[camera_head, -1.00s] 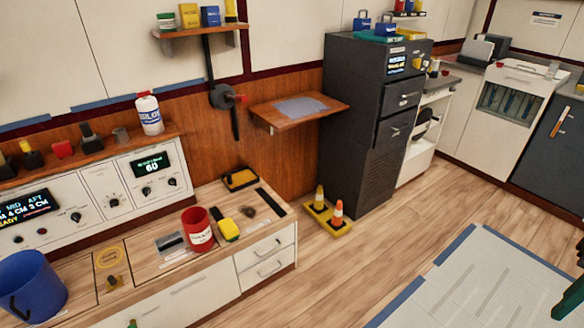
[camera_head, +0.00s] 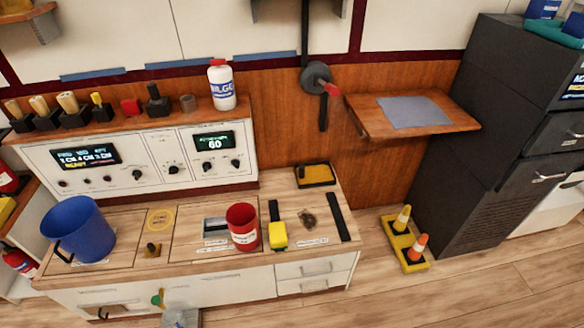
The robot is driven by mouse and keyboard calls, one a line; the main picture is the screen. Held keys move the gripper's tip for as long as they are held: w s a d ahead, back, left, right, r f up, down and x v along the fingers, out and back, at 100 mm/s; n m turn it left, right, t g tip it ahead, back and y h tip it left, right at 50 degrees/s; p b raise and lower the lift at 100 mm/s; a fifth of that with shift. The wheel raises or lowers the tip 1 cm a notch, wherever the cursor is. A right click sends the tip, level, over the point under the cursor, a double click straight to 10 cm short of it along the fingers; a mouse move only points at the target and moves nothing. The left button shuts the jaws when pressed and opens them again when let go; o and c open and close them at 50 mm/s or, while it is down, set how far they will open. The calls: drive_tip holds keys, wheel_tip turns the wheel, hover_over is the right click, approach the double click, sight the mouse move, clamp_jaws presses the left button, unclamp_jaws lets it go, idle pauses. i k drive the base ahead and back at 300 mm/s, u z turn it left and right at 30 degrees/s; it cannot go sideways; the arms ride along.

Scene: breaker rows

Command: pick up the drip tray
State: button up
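A shallow tray with a black rim and yellow inside (camera_head: 316,174) lies flat at the back right of the wooden counter, against the wood panel. It looks most like the drip tray, but I see no label on it. A yellow tray (camera_head: 404,259) on the floor to the right of the counter holds two small cones. A teal tray (camera_head: 553,35) on the dark cabinet is partly cut off by the frame. My gripper is not in view.
The counter (camera_head: 350,215) also holds a blue bucket (camera_head: 78,230), a red cup (camera_head: 242,227) and a yellow-ended tool (camera_head: 278,235). A wall shelf (camera_head: 445,122) juts out to the right, beside a dark cabinet (camera_head: 500,150). The floor in front of the cabinet is clear.

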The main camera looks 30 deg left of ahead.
sight(320, 174)
drive_tip(key=u, duration=0.6)
drive_tip(key=i, duration=0.85)
drive_tip(key=u, duration=0.65)
